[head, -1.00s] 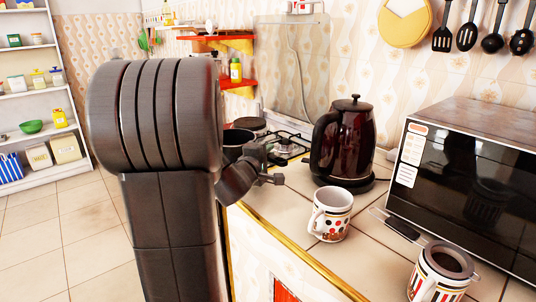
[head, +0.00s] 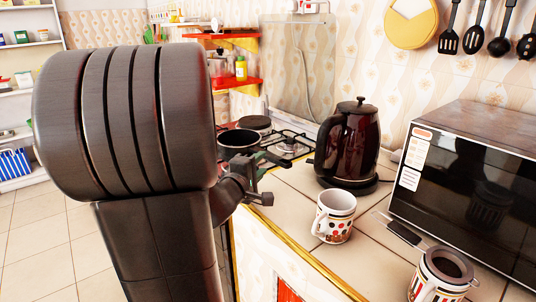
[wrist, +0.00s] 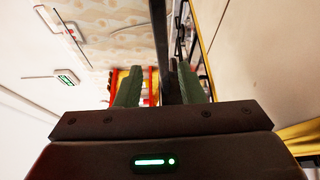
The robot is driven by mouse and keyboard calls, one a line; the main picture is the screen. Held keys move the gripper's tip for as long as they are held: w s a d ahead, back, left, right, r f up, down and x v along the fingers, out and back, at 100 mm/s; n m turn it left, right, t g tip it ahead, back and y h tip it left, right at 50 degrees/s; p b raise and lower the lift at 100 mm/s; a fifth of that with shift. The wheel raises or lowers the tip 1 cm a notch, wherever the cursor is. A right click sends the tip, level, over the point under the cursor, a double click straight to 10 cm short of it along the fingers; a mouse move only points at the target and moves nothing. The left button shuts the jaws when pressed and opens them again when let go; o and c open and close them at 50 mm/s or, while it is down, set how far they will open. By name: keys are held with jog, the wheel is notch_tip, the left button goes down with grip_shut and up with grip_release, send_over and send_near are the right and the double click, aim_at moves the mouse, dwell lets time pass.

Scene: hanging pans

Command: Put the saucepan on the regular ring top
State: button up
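The saucepan (head: 239,139), dark with a pale rim, is in the head view just beyond my wrist, at the near left side of the stove. My arm hides part of it. My gripper (head: 272,160) is beside it, with greenish fingers. In the wrist view a dark bar, which looks like the saucepan's handle (wrist: 166,45), runs between the two fingers of my gripper (wrist: 158,82). The gas stove (head: 297,140) has black grates and a ring top (head: 291,148) right of the pan. A dark round plate (head: 254,123) lies behind the pan. I cannot tell the pan's height.
A dark red kettle (head: 347,145) stands right of the stove. A patterned mug (head: 334,216), a second mug (head: 440,276) and a microwave (head: 470,190) are farther right on the tiled counter. Utensils hang on the wall.

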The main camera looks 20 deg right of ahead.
jog(key=shift+v, duration=1.65)
